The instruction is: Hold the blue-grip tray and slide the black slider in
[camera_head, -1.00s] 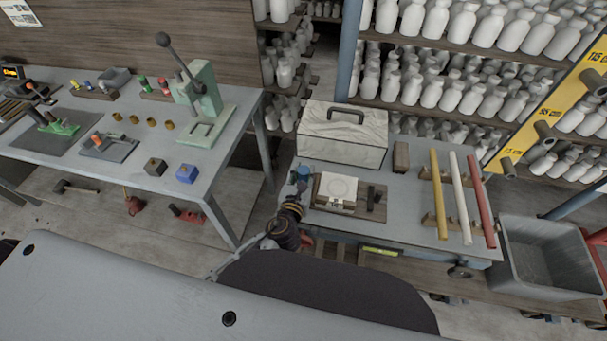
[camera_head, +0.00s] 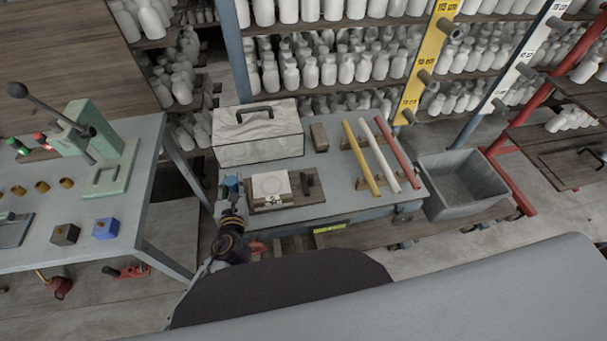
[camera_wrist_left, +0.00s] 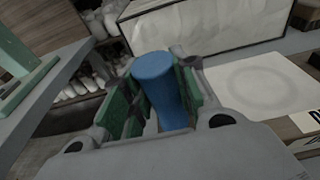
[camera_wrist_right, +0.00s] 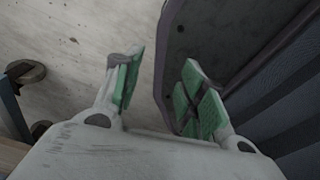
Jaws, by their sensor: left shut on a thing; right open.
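The tray (camera_head: 270,204) lies on the grey cart top, with a white square slab (camera_head: 270,186) marked with a ring on it. Its upright blue grip (camera_head: 231,182) is at the tray's left end. My left gripper (camera_head: 231,193) is shut around the grip; the left wrist view shows the blue cylinder (camera_wrist_left: 158,82) between green finger pads (camera_wrist_left: 160,98). A small black slider (camera_head: 306,184) lies on the wooden board right of the slab; its exact fit is too small to tell. My right gripper (camera_wrist_right: 160,80) is open and empty in the right wrist view, away from the tray.
A pale box (camera_head: 257,138) with a black handle stands behind the tray. A brown block (camera_head: 320,138) and yellow, white and red rods (camera_head: 381,155) lie to the right. A grey bin (camera_head: 463,185) stands beyond the cart. A workbench (camera_head: 130,205) is at left.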

